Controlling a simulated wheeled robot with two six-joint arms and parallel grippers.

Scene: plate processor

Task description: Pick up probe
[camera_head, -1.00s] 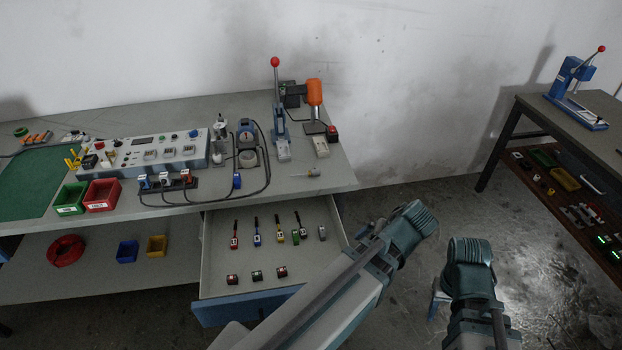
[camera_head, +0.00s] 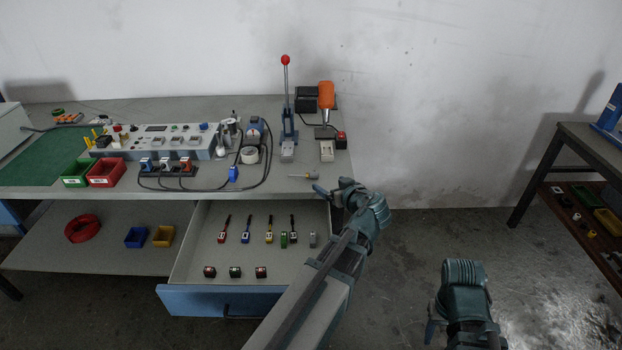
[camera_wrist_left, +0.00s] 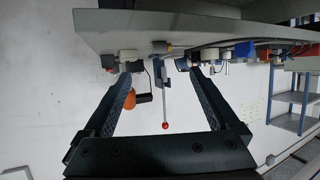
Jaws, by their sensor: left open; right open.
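A thin tool with a short handle (camera_head: 304,176), which looks like the probe, lies on the workbench near its front edge. In the left wrist view its grey and yellow handle (camera_wrist_left: 160,47) shows beyond the gap between my fingers. My left gripper (camera_head: 333,190) is open and empty at the bench's front edge, just right of and nearer than the tool, apart from it. The left wrist view shows both fingers (camera_wrist_left: 160,77) spread. My right gripper (camera_head: 432,322) is low at the right, partly hidden by its wrist, open and away from the bench.
The open drawer (camera_head: 187,262) below holds several coloured pen-like tools and small blocks. Behind the tool stand a lever press (camera_head: 288,125) with a red knob and an orange-handled device (camera_head: 326,97). Black cables (camera_head: 266,170) lie left.

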